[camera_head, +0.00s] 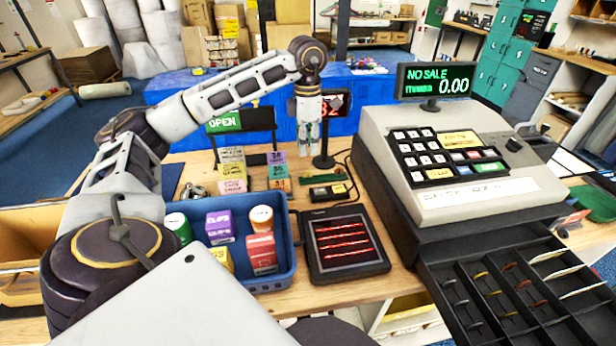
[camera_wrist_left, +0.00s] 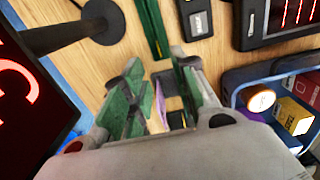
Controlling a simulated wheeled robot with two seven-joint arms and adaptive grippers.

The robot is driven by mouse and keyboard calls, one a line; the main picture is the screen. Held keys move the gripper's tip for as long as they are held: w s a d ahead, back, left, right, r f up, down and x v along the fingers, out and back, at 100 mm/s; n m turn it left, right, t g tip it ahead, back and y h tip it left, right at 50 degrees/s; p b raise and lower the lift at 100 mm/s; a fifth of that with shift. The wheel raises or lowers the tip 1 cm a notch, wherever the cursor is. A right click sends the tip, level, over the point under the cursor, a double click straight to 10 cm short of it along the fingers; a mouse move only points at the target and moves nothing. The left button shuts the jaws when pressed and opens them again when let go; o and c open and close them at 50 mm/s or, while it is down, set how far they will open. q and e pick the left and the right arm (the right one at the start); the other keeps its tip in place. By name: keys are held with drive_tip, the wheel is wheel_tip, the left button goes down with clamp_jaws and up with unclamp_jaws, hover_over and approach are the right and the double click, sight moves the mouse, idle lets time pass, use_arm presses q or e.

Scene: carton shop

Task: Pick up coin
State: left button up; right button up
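No single coin can be made out for certain. The open cash drawer (camera_head: 458,262) below the register at the right holds small yellow, copper and pale pieces in its dark compartments; they are too small to tell apart. My left gripper (camera_head: 310,152) points down over the back of the counter, left of the register and far from the drawer. In the left wrist view its green-padded fingers (camera_wrist_left: 165,82) stand apart, with the wooden counter and parts of small coloured cards seen between them. My right gripper is not in view.
A blue bin (camera_head: 284,281) with small boxes and cups, and a dark pad with red lines (camera_head: 346,242), stand at the front. The cash register (camera_head: 445,165) fills the right. Small coloured cards (camera_head: 232,170) and a display on a stand (camera_head: 324,160) are near my left gripper.

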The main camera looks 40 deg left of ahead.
use_arm(q)
hover_over(308, 176)
drive_tip(key=shift+a+f, duration=0.1)
drive_tip(key=shift+f, duration=2.25)
drive_tip(key=shift+f, duration=2.6)
clamp_jaws()
